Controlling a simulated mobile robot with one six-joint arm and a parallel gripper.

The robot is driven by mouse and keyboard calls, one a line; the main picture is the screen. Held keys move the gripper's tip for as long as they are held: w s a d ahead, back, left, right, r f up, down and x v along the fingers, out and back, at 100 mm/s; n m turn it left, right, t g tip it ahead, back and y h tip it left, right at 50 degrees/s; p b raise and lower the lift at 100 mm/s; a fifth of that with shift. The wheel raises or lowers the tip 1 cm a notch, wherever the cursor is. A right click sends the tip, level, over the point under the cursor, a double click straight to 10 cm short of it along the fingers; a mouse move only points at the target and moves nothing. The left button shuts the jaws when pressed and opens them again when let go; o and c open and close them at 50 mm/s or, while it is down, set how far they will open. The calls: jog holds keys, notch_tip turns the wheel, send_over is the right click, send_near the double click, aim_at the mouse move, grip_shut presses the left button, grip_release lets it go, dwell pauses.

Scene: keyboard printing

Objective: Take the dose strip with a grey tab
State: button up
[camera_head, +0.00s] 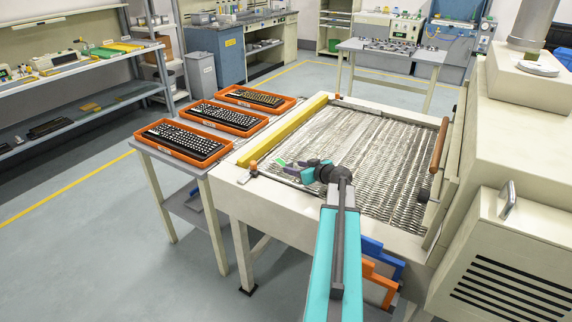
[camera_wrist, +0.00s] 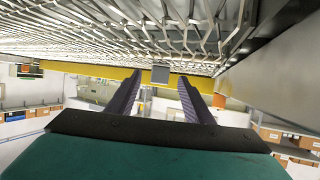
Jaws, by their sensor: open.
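My gripper (camera_head: 290,166) is low over the near left part of the wire mesh belt (camera_head: 372,165), pointing left in the head view. In the wrist view its two dark fingers (camera_wrist: 160,82) are apart, with no object clearly held between them. A small grey square piece (camera_wrist: 160,74) shows between the fingertips, against the yellow bar (camera_wrist: 95,69). It may be a grey tab; I cannot tell whether a strip is attached. A small green piece (camera_head: 282,162) shows beside the fingertips in the head view. No dose strip is clearly visible.
The yellow bar (camera_head: 290,128) runs along the belt's left side. Beyond it, several orange trays (camera_head: 183,153) with keyboards stand on a table. A beige machine (camera_head: 510,140) closes off the right side. Most of the belt is clear.

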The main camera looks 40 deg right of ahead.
jog(key=shift+x, duration=1.25)
grip_shut()
jog(key=shift+r, duration=0.15)
notch_tip(320, 180, up, 10)
jog(key=shift+b, duration=0.45)
dwell(0.4)
